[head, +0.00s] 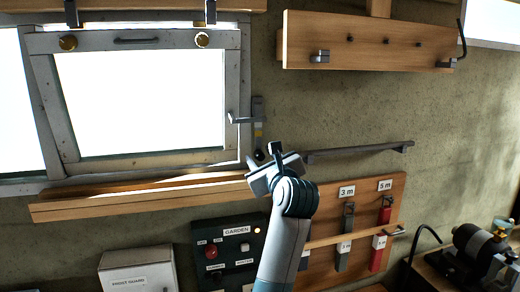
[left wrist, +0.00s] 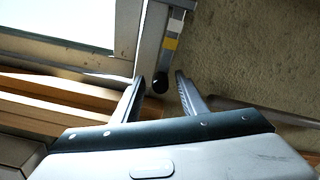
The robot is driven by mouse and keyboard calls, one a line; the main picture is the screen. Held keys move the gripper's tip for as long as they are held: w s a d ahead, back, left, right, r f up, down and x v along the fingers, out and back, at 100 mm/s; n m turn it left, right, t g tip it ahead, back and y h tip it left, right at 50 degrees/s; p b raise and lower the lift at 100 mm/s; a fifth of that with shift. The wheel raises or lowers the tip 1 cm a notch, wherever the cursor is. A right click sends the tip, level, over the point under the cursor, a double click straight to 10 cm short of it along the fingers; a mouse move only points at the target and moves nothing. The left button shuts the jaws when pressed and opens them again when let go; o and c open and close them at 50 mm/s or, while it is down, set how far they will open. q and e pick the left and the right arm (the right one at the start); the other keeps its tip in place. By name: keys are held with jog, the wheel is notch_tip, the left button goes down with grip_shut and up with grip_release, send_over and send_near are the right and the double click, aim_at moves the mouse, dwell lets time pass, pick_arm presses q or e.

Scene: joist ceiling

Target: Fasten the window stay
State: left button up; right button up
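The window (head: 150,95) has a grey sash, and its left side stands at a slant to the outer frame. The window stay (head: 258,112) is a narrow upright grey piece on the wall at the right of the window. It has white, grey and yellow bands and a black ball knob at its lower end. A small grey arm (head: 240,119) juts left from it toward the sash. My left gripper (head: 271,150) is at the stay's lower end. My right gripper is not in view.
A wooden sill (head: 140,199) runs below the window. A grey rail (head: 358,152) is on the wall to the right of my gripper. Below are a GARDEN control panel (head: 228,250) and a wooden board (head: 328,200) with red and grey hanging tools. The wall above my gripper is clear.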

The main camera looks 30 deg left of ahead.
pick_arm(q)
jog(key=shift+w+a, duration=0.4)
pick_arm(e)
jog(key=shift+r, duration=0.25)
pick_arm(q)
jog(key=shift+c, duration=0.6)
grip_shut()
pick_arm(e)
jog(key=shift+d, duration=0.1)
